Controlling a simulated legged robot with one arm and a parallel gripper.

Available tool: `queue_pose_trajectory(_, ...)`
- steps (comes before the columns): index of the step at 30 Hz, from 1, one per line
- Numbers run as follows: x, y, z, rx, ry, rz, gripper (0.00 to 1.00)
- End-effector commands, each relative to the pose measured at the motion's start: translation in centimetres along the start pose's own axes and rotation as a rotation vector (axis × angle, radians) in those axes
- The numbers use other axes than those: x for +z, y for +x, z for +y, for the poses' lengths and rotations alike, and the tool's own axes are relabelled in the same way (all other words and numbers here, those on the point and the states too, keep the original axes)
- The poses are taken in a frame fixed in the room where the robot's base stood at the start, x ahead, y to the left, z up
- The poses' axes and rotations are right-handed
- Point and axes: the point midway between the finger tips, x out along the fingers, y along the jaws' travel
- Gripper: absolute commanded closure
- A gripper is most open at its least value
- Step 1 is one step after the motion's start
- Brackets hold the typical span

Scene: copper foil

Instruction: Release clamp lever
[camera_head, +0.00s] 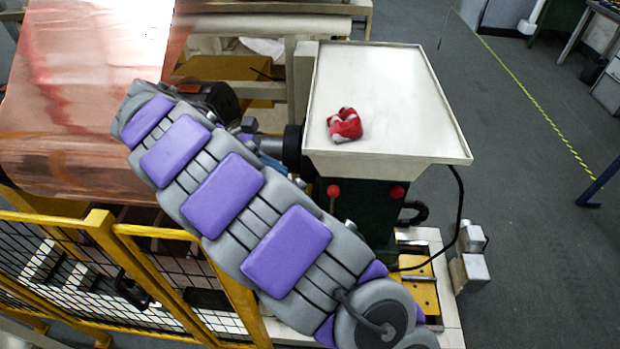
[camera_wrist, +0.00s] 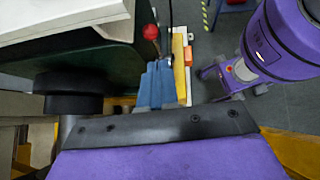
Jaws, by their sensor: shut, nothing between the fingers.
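Two levers or knobs with red ball ends, a left red knob (camera_head: 333,191) and a right red knob (camera_head: 397,192), stand out from the dark green machine body under the pale tabletop. One red knob (camera_wrist: 150,32) also shows in the wrist view; I cannot tell which one is the clamp lever. My gripper (camera_wrist: 160,82) shows its blue fingers together and empty, in the middle of the wrist view. It is apart from the knob, which lies beyond it. In the head view my arm hides most of the gripper, with only some blue showing beside a black round shaft end (camera_head: 292,148).
The pale tabletop (camera_head: 380,85) carries a crumpled red and white cloth (camera_head: 345,125). Copper foil (camera_head: 70,120) hangs over a roller at left. A yellow mesh fence (camera_head: 100,225) stands in front. Open grey floor (camera_head: 530,210) lies at right.

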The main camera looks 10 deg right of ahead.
Motion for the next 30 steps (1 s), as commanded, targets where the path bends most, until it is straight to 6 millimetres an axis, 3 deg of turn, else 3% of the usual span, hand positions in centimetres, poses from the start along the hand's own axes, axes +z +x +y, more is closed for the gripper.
queue_pose_trajectory(4, -2.0, -1.1, 0.4, 0.030, -0.078, -0.020, 1.00)
queue_pose_trajectory(11, -2.5, -0.6, 0.6, 0.036, -0.100, -0.026, 1.00)
queue_pose_trajectory(20, -2.5, 3.4, 0.7, 0.037, -0.098, -0.027, 1.00)
queue_pose_trajectory(30, -2.3, 9.2, 0.9, 0.036, -0.096, -0.026, 1.00)
